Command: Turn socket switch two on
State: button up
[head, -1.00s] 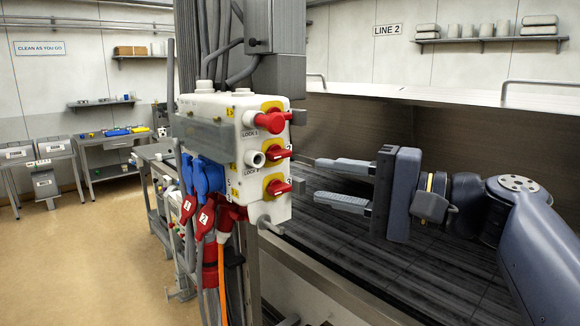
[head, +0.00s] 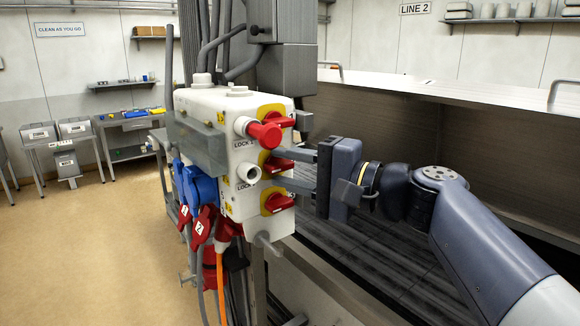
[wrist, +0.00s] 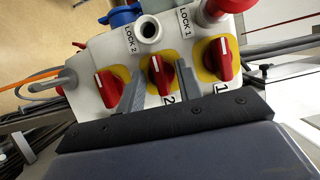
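The white socket box (head: 205,107) hangs on a post and carries three red rotary switches on yellow plates. Switch two (head: 277,165) is the middle one, and in the wrist view its red handle (wrist: 161,76) stands near upright in the picture above the printed 2. My gripper (head: 287,169) is open, with its fingertips at the box face. In the wrist view my gripper (wrist: 160,66) has one finger on each side of the switch two handle, with gaps visible. Switch one (wrist: 222,58) is to the right and switch three (wrist: 108,84) to the left there.
A red plug-like piece (head: 264,134) sticks out at LOCK 1, and an open white ring (head: 249,173) at LOCK 2. Blue (head: 200,184) and red plugs with cables hang below the box. A dark conveyor (head: 360,254) lies under my arm.

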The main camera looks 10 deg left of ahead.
jog(key=shift+c, duration=0.3)
grip_shut()
jog(key=shift+f+b, duration=0.15)
jog(key=shift+b, duration=0.2)
jog(key=shift+f+m+y+b, duration=0.2)
jog(key=shift+m+y+b, duration=0.1)
jog(key=shift+m+b, duration=0.75)
jog(key=m+b, duration=0.1)
jog(key=m, duration=0.1)
jog(key=m+t+y+b, duration=0.1)
jog(key=m+b, duration=0.1)
jog(key=shift+s+f+t, duration=0.1)
jog(key=shift+t, duration=0.2)
jog(key=m+t+b, duration=0.2)
jog(key=m, duration=0.3)
jog(key=m+t+h+b, duration=0.1)
jog(key=m+t+b, duration=0.1)
jog(key=m, duration=0.4)
jog(key=m+t+b, duration=0.3)
jog(key=m, duration=0.2)
jog(key=shift+s+a+h, duration=0.15)
jog(key=shift+a+h, duration=0.05)
jog(key=shift+h, duration=0.1)
jog(key=shift+m, duration=0.35)
